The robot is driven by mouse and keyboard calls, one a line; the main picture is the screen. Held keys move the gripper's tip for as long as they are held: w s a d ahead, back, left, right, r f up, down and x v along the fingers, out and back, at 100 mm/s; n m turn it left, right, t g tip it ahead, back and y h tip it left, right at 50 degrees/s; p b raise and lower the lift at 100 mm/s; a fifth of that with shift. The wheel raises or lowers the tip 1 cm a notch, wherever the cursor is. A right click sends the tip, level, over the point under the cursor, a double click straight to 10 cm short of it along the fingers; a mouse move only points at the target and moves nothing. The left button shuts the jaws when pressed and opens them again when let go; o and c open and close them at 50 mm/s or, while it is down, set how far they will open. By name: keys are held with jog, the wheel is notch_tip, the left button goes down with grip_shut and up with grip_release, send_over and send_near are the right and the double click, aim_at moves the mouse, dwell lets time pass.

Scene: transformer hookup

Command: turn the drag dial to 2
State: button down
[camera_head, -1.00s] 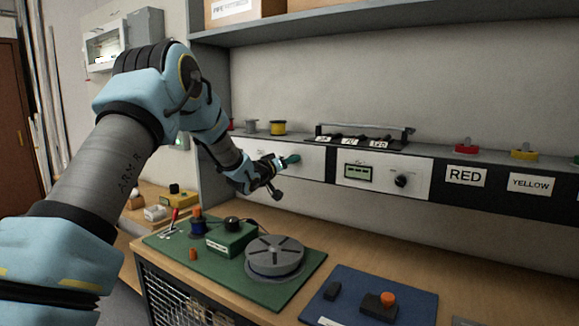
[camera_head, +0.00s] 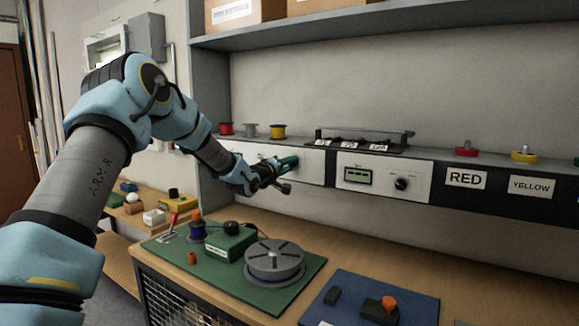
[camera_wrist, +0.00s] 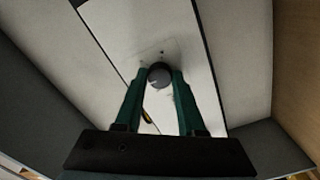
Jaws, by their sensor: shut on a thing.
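The drag dial, a round dark grey knob (camera_wrist: 159,76), stands on a white panel (camera_wrist: 120,25) in the wrist view. My gripper (camera_wrist: 160,84) has its two green fingers on either side of the knob, shut on it. Small dark marks lie on the panel around the knob; I cannot read any numbers or the setting. In the head view my gripper (camera_head: 292,161) is at the white panel (camera_head: 311,165) on the left of the wall unit, and it hides the knob there.
A second white panel with a display (camera_head: 357,176) and a black knob (camera_head: 401,183) is to the right. Spools (camera_head: 278,131) stand on the ledge above. Below, the bench holds a green board (camera_head: 300,285) with a grey turntable (camera_head: 274,257) and a blue board (camera_head: 345,287).

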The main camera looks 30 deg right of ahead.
dwell(0.3)
jog(key=c, duration=0.5)
grip_release()
jog(key=b+v, duration=0.4)
jog(key=v, duration=0.6)
jog(key=shift+s+a, duration=0.15)
jog(key=shift+a, duration=0.25)
